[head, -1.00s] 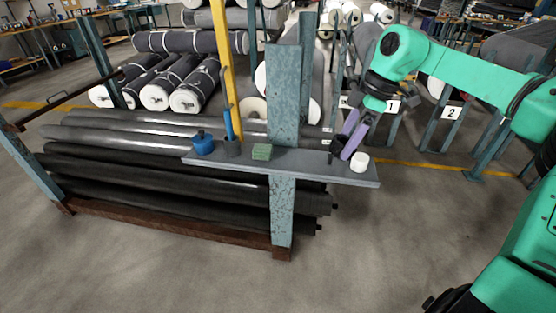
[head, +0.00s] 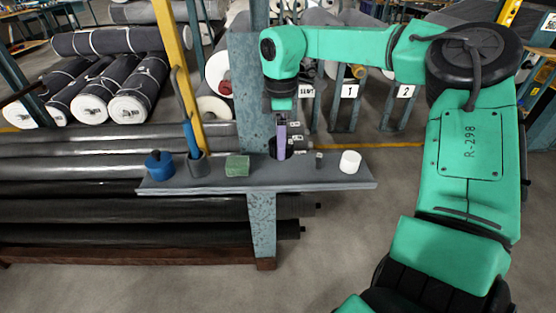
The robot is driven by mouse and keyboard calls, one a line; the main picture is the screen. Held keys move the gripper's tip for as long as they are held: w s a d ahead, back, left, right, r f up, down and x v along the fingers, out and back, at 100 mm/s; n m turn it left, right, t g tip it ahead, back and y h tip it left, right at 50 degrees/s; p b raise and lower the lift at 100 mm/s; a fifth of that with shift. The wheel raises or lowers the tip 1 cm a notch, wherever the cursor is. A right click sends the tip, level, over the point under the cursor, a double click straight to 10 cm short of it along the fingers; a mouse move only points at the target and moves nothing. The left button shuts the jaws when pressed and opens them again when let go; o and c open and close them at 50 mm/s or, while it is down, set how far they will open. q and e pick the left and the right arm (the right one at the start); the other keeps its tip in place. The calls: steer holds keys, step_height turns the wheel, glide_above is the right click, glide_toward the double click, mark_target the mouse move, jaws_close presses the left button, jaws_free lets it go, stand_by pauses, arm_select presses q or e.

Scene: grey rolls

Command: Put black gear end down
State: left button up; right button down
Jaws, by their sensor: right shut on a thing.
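My right gripper (head: 281,148) points down over the grey shelf (head: 215,184), its purple fingers showing edge-on. It is shut on the black gear end (head: 272,148), a small dark piece partly hidden by the fingers. The piece is at the shelf's surface or just above it; I cannot tell whether it touches. My left gripper is out of view.
A post (head: 262,225) bears the shelf; dark rolls (head: 100,233) lie behind.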

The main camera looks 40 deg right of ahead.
step_height(320, 180, down, 2)
steer(key=shift+s+f, duration=0.1)
steer(key=shift+f, duration=0.1)
step_height(320, 180, down, 3)
steer(key=shift+s+a+r, duration=0.1)
steer(key=shift+f, duration=0.3)
jaws_free()
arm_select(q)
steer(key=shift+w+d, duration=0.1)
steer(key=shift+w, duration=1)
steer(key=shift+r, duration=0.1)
arm_select(e)
steer(key=shift+r, duration=0.1)
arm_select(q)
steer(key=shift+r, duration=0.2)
arm_select(e)
step_height(320, 180, up, 12)
